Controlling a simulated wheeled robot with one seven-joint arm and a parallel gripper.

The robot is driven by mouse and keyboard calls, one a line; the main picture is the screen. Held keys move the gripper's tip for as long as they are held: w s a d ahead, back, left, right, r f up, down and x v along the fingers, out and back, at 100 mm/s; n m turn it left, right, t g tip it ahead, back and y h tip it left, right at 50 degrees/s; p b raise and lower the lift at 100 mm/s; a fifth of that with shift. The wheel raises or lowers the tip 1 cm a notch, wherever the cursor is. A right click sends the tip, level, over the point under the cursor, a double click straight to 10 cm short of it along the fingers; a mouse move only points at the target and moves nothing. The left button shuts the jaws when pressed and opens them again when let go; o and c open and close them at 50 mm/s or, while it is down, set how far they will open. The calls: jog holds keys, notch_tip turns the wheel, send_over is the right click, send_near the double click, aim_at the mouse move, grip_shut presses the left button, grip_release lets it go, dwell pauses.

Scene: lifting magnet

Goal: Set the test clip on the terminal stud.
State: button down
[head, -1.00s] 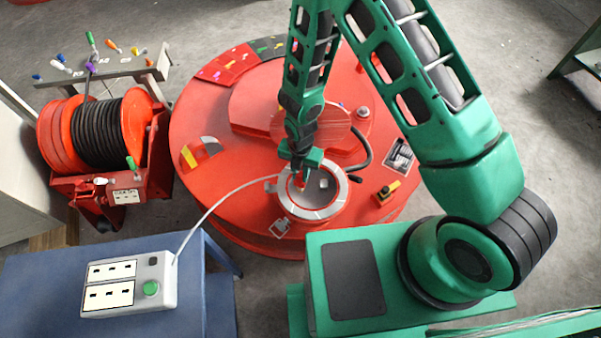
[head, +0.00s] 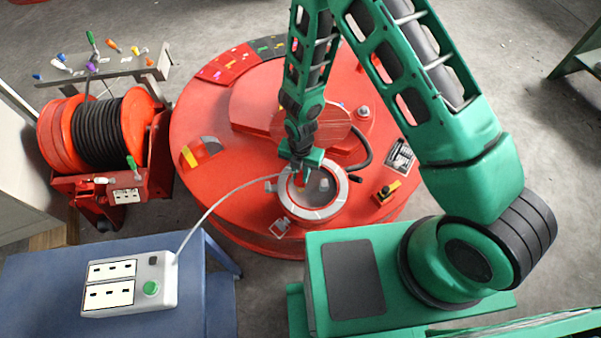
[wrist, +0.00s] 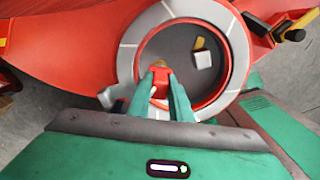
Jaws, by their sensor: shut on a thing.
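My gripper (head: 300,174) reaches down into the round ringed opening (head: 322,213) on top of the red lifting magnet (head: 205,215). In the wrist view its two green fingers (wrist: 168,92) are shut on the red test clip (wrist: 160,79). The clip is over the left part of the opening. A small tan tip shows just beyond the clip; I cannot tell whether it is the terminal stud or part of the clip. A pale block (wrist: 202,60) with a brass-coloured piece (wrist: 198,43) stands in the grey recess to the right, apart from the clip.
A white lead (head: 215,207) runs from the tester box (head: 130,283) on the blue bench (head: 215,310) towards my gripper. A yellow-and-black handle (head: 387,191) sits right of the opening. A cable reel (head: 100,130) stands at the left.

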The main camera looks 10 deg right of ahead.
jog(key=shift+f, duration=1.1)
dwell(1.6)
jog(key=c, duration=1.6)
grip_release()
jog(key=shift+o, duration=0.6)
jog(key=o, duration=0.4)
jog(key=shift+o, duration=0.2)
jog(key=shift+r, duration=3)
